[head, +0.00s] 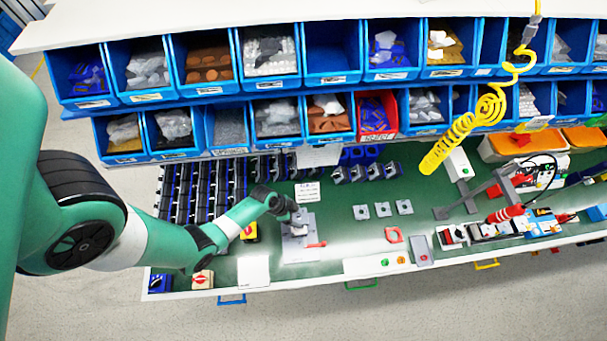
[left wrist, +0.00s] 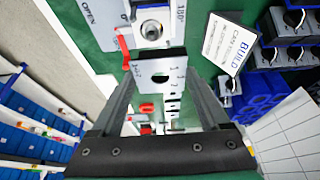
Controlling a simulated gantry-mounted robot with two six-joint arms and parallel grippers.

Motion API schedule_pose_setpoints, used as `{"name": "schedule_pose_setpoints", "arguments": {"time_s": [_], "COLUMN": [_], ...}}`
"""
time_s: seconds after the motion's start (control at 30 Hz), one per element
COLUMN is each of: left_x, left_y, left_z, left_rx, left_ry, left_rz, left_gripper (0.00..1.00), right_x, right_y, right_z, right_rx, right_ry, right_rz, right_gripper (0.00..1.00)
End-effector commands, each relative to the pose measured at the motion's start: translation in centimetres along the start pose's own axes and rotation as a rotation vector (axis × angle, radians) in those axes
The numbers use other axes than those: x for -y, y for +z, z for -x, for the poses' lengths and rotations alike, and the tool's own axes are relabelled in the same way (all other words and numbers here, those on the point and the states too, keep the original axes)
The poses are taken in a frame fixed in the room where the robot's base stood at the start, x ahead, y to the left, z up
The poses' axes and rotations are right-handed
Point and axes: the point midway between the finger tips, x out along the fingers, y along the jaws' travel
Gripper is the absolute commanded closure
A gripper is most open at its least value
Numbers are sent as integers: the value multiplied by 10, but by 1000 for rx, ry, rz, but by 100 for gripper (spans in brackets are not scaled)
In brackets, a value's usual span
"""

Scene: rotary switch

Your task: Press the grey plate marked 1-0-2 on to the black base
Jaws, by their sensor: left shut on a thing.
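My left gripper (head: 293,214) is above the grey fixture (head: 298,245) at the front left of the green bench. In the left wrist view its two fingers are shut on a grey plate (left wrist: 148,74) with a round hole and small marks too blurred to read. A dark edge shows along the plate's far side. The fixture also shows in the left wrist view (left wrist: 122,12), with a red lever (left wrist: 123,50) and a round metal part (left wrist: 152,29). The plate appears apart from that part. I cannot make out the black base there. My right gripper is not in view.
Several loose grey plates (head: 382,209) lie to the right of the fixture. A sign card (head: 307,192) stands behind it. Black switch parts (head: 205,185) fill racks at the left. Blue bins (head: 275,118) line the back. A white sheet (head: 253,271) lies at the front edge.

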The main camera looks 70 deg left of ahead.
Motion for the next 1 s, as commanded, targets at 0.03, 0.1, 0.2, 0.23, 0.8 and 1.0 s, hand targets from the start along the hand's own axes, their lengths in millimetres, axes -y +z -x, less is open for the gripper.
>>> {"name": "schedule_pose_setpoints", "arguments": {"time_s": [0.03,0.1,0.2,0.23,0.8,1.0], "left_x": [-5,-5,-4,-4,-4,-4], "left_y": [2,2,3,3,16,21], "left_z": [5,4,3,3,-30,-42], "left_rx": [1,-1,-1,-1,-1,-2], "left_ry": [2,0,0,0,-1,-1], "left_rz": [-1,-3,-3,-3,-2,-2], "left_gripper": [75,75,75,75,75,75], "right_x": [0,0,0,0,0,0], "right_y": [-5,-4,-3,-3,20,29], "right_z": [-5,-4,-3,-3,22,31], "right_rx": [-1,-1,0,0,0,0], "right_ry": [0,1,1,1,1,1], "right_rz": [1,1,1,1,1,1], "right_gripper": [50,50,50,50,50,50]}}
